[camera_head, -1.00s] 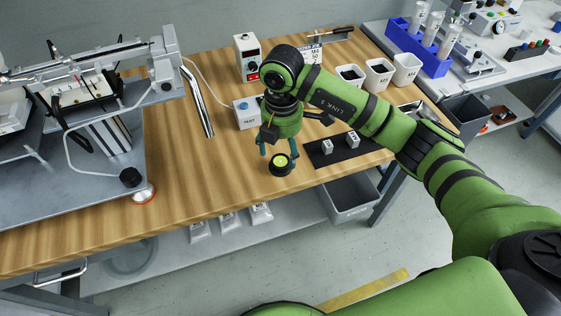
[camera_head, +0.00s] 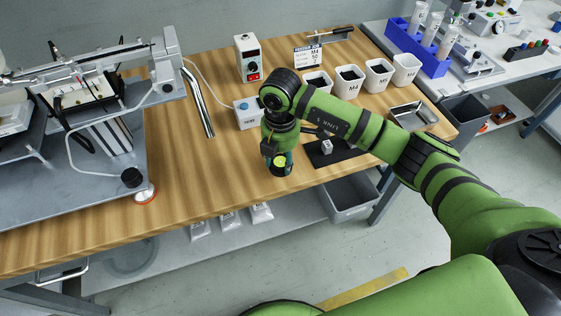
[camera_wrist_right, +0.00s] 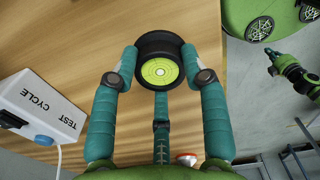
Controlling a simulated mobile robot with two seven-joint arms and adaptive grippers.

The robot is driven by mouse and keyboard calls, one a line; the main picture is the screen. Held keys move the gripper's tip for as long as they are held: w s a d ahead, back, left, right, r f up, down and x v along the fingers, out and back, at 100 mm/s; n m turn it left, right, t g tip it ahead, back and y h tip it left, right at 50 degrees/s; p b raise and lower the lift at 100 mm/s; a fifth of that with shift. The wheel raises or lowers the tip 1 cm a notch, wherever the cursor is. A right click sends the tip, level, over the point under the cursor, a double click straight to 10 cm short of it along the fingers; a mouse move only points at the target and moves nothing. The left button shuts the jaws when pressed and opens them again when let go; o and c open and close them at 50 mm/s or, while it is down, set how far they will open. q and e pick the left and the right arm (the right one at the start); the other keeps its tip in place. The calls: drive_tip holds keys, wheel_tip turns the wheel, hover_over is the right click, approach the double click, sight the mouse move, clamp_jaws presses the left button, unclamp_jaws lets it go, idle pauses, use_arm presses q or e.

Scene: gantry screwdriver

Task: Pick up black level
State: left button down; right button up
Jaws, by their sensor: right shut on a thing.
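The black level (camera_head: 281,162) is a round black puck with a yellow-green vial on top, near the front edge of the wooden bench. In the right wrist view the level (camera_wrist_right: 158,46) sits between the teal fingertips. My right gripper (camera_wrist_right: 160,78) is shut on it, with fingers at its left and right sides. In the head view my right gripper (camera_head: 278,160) points down and hides part of the level. My left gripper is outside the head view; a small green arm end (camera_wrist_right: 292,68) in the wrist view looks like it, with its jaws unclear.
A TEST CYCLE box (camera_head: 246,118) stands close behind-left. White bins (camera_head: 377,76) and a metal tray (camera_head: 414,115) are farther right. Bench space to the left is clear up to the gantry machine (camera_head: 110,200).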

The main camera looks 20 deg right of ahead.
sight(281, 160)
wheel_tip(281, 160, up, 4)
drive_tip(key=shift+r+b, duration=0.15)
drive_tip(key=shift+b, duration=0.2)
drive_tip(key=s+d+r, duration=0.4)
drive_tip(key=s+r, duration=0.3)
drive_tip(key=s, duration=0.4)
drive_tip(key=r+m+p, duration=0.1)
drive_tip(key=m, duration=0.6)
drive_tip(key=w+r+m+p, duration=0.1)
drive_tip(key=r+m+p, duration=0.1)
drive_tip(key=m, duration=0.5)
drive_tip(key=r+m+p, duration=0.1)
drive_tip(key=m, duration=0.6)
drive_tip(key=shift+w+r+p, duration=0.35)
drive_tip(key=shift+p, duration=0.05)
